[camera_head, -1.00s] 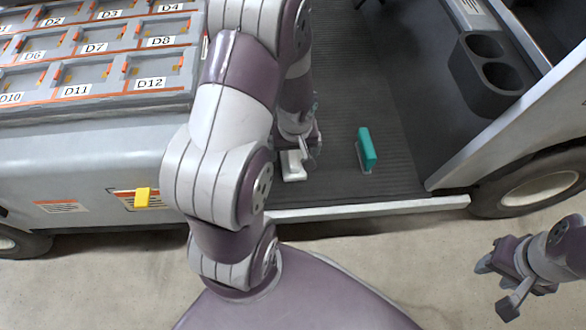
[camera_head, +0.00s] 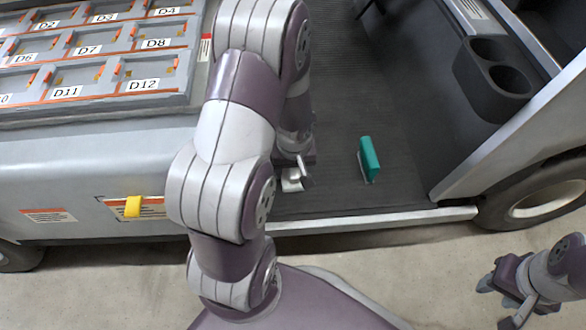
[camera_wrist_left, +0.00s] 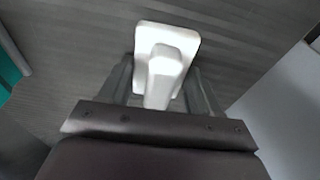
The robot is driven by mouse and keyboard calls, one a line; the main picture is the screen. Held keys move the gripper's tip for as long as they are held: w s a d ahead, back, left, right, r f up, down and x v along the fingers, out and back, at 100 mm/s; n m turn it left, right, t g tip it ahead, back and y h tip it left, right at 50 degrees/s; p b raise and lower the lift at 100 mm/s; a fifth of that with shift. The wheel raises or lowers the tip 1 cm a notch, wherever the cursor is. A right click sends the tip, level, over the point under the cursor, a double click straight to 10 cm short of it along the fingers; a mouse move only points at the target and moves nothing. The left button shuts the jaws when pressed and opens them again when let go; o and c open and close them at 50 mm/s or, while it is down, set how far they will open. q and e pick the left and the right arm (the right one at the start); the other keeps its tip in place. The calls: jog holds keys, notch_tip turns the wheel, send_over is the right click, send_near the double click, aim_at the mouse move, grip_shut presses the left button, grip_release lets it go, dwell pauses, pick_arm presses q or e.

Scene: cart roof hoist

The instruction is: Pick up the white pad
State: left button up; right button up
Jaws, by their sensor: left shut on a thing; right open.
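The white pad (camera_head: 292,181) is over the ribbed cart floor, partly hidden by my left gripper (camera_head: 297,170) in the head view. In the left wrist view the white pad (camera_wrist_left: 167,62) shows as a flat rounded plate with a raised handle. The fingers of my left gripper (camera_wrist_left: 162,92) stand on both sides of that handle and are shut on it. Whether the pad touches the floor cannot be told. My right gripper (camera_head: 508,302) is open and empty at the lower right, away from the cart.
A teal block-shaped thing (camera_head: 369,158) stands on the cart floor right of the pad; clear floor lies between them. A dark cup holder (camera_head: 495,80) is at the upper right. Labelled bins (camera_head: 95,60) are at the left, and a yellow tab (camera_head: 133,206) is on the cart side.

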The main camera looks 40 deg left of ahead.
pick_arm(q)
notch_tip(320, 180, up, 4)
jog(key=p, duration=0.3)
jog(key=shift+r+p, duration=0.2)
jog(key=shift+p, duration=0.1)
jog(key=w+d+r+p, duration=0.5)
jog(key=w+d+r, duration=0.1)
jog(key=w, duration=0.3)
jog(key=shift+w+d+r, duration=0.25)
jog(key=shift+d, duration=0.15)
jog(key=shift+o, duration=1.3)
jog(key=shift+c, duration=0.7)
